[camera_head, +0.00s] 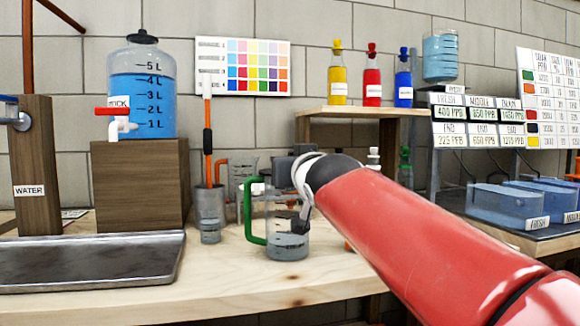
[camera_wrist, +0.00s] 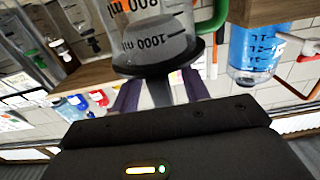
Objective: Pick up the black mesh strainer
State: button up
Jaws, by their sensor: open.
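In the wrist view, a black round rim (camera_wrist: 190,54), which looks like the black mesh strainer, sits at the mouth of a clear measuring jug (camera_wrist: 158,30) with a green handle. A dark strip like its handle (camera_wrist: 161,92) runs between the two purple fingers of my gripper (camera_wrist: 160,94). The fingers are open, one on each side of it; I cannot tell if either touches. In the head view the same jug (camera_head: 288,243) stands on the wooden bench, with my gripper and red arm over its right side. The strainer is not clear there.
A metal tray (camera_head: 90,262) and a blue water jar (camera_head: 142,95) on a wooden box (camera_head: 140,185) are at left. Another clear vessel (camera_head: 208,215) stands close left of the jug. A small shelf (camera_head: 355,112) holds colored bottles behind. Clear blue bins (camera_head: 505,207) are at right.

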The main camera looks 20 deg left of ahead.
jog(key=shift+x, duration=0.75)
grip_shut()
jog(key=shift+r, duration=0.1)
notch_tip(320, 180, up, 20)
jog(key=p, duration=0.9)
jog(key=shift+p, duration=0.35)
